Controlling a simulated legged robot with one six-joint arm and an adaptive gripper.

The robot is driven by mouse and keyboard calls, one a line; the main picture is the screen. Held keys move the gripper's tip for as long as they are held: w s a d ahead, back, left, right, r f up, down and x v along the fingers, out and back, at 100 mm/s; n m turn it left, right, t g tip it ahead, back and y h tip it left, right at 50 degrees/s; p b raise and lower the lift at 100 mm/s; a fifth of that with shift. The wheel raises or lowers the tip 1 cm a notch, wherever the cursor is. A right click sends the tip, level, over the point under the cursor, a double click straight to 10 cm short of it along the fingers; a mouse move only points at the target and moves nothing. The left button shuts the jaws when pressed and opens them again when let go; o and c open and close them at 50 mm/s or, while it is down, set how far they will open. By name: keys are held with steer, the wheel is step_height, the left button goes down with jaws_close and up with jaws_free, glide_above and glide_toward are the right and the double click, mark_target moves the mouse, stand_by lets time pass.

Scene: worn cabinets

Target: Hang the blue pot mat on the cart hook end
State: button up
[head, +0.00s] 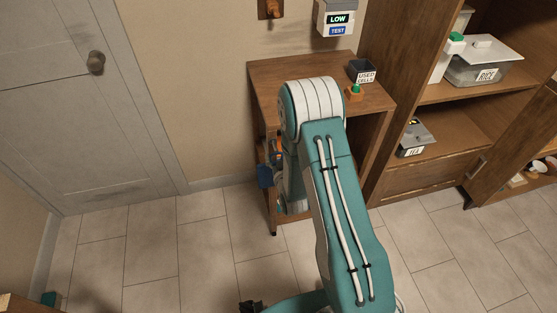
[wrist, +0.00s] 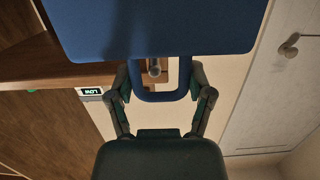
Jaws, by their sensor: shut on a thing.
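The blue pot mat (wrist: 160,25) fills the top middle of the wrist view, with its loop toward my gripper (wrist: 161,80). My gripper's fingers are on both sides of the loop and shut on it. In the head view a small blue part of the mat (head: 265,176) shows at the left side of the wooden cart (head: 290,68), beside my arm. My arm hides the rest of the mat and most of my gripper there. A peg with a round end (wrist: 154,70) shows through the loop. I cannot tell whether it is the cart hook, or whether they touch.
A dark box marked USED CELLS (head: 363,72) and a green-topped item (head: 355,91) stand on the cart. A LOW/TEST display (head: 337,20) and a wooden wall peg (head: 270,9) are above. An open cabinet (head: 455,110) stands right. The floor (head: 150,240) at left is mostly clear.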

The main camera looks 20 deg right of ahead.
mark_target(274, 144)
steer(key=shift+w+d+f, duration=0.1)
steer(key=shift+w+d, duration=0.15)
steer(key=shift+w, duration=0.3)
steer(key=shift+w+d, duration=0.2)
steer(key=shift+w, duration=0.35)
steer(key=shift+w+a, duration=0.3)
steer(key=shift+w, duration=0.55)
steer(key=shift+w+d, duration=0.1)
steer(key=shift+w, duration=0.3)
steer(key=shift+w+d+f, duration=0.1)
steer(key=shift+w+f, duration=0.25)
steer(key=shift+w, duration=0.2)
steer(key=shift+w+f, duration=0.2)
steer(key=o, duration=1.3)
